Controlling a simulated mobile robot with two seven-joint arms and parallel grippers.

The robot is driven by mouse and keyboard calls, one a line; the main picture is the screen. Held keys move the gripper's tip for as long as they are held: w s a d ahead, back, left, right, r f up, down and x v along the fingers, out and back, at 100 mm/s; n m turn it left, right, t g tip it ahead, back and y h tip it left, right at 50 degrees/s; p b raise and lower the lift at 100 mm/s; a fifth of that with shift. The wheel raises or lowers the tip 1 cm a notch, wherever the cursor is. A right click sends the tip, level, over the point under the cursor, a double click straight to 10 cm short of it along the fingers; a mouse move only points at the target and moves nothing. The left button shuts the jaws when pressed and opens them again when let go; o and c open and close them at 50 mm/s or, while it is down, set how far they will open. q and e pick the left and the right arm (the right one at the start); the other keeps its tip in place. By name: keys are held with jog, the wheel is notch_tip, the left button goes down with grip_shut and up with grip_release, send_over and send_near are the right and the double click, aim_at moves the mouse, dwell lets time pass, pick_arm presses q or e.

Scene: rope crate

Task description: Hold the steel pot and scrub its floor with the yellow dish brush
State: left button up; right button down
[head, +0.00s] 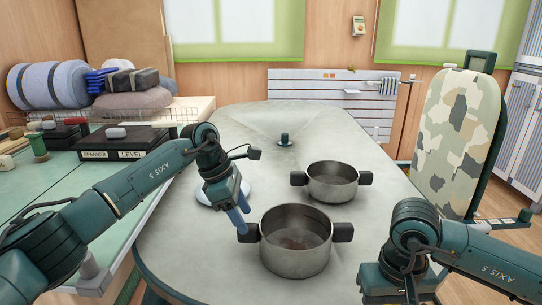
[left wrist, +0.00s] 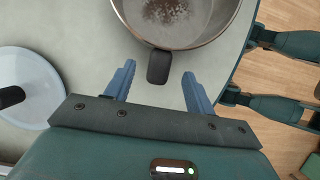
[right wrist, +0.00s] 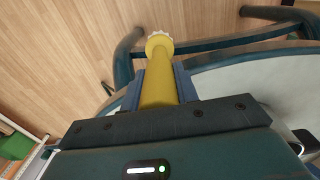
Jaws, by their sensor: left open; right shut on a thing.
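The steel pot (head: 295,262) with brown residue on its floor stands at the table's near side. Its dark left handle (head: 247,233) points at my left gripper (head: 237,217). In the left wrist view, my open left gripper (left wrist: 157,82) has its fingers spread on either side of that pot handle (left wrist: 158,67), not closed on it. The pot (left wrist: 178,38) is cut off by the top edge there. My right gripper (right wrist: 158,88) is shut on the yellow dish brush (right wrist: 158,62), whose pale end points away from the palm. The head view does not show the brush.
A second steel pot (head: 332,186) stands behind the first. A pale round lid (head: 205,197) lies left of the pot, partly behind my left arm. A small dark knobbed object (head: 284,140) stands farther back on the grey table (head: 235,125). A green bench (head: 60,190) is on the left.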

aim_at(249, 225)
pick_arm(q)
jog(key=b+x, duration=0.3)
jog(key=x, duration=0.3)
jog(key=shift+d+f, duration=0.15)
jog(key=shift+f, duration=0.05)
pick_arm(e)
notch_tip(249, 225, down, 4)
pick_arm(q)
jog(key=shift+c, duration=0.3)
grip_shut()
